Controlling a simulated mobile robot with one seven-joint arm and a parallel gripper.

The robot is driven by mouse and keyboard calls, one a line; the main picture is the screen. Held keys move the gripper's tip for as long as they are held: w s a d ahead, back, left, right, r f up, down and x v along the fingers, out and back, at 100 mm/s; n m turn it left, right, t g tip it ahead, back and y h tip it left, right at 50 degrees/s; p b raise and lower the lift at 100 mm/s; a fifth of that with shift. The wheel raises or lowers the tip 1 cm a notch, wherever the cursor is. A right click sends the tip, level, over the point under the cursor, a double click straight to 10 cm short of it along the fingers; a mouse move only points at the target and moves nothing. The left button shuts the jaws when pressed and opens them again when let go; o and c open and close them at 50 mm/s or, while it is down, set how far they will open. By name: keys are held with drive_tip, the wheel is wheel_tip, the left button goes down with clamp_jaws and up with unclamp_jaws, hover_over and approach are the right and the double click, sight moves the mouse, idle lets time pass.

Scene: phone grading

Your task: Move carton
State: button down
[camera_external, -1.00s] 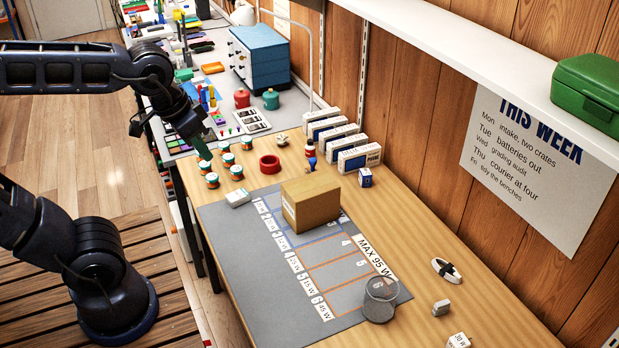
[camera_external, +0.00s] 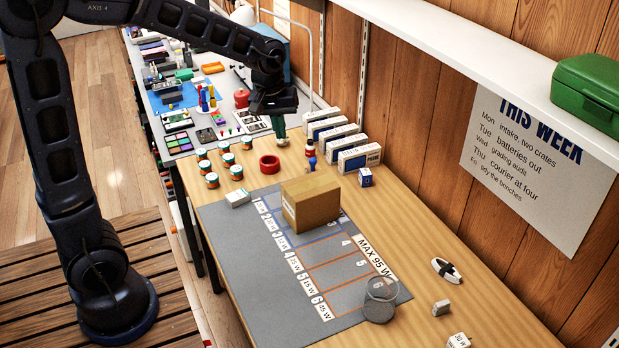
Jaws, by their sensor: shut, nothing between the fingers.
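The carton (camera_external: 311,208), a closed brown cardboard box, stands upright on the grey mat (camera_external: 236,262). It covers part of the numbered grid near the mat's far end. My gripper (camera_external: 280,138) points down over the far part of the bench, beyond the red ring (camera_external: 269,165) and well apart from the carton. Its fingers are together with nothing held. The underside of the carton and the grid beneath it are hidden.
Several small jars (camera_external: 212,180) stand left of the red ring. White boxes (camera_external: 359,156) line the wall side. The mat's near left is clear.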

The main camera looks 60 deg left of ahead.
sight(302, 181)
drive_tip(key=w+a+f+n+g, duration=0.1)
drive_tip(key=w+a+f+n, duration=0.2)
drive_tip(key=w+a+f, duration=0.35)
drive_tip(key=w+a+f+n+g, duration=0.1)
drive_tip(key=w+a+f+n, duration=0.25)
drive_tip(key=a+f, duration=0.55)
drive_tip(key=f, duration=0.3)
drive_tip(key=d+f, duration=0.1)
drive_tip(key=f, duration=0.3)
drive_tip(key=d+f, duration=0.1)
drive_tip(key=f, duration=0.3)
drive_tip(key=shift+s+d+f, duration=0.1)
drive_tip(key=shift+d, duration=2.15)
drive_tip(key=shift+d, duration=0.1)
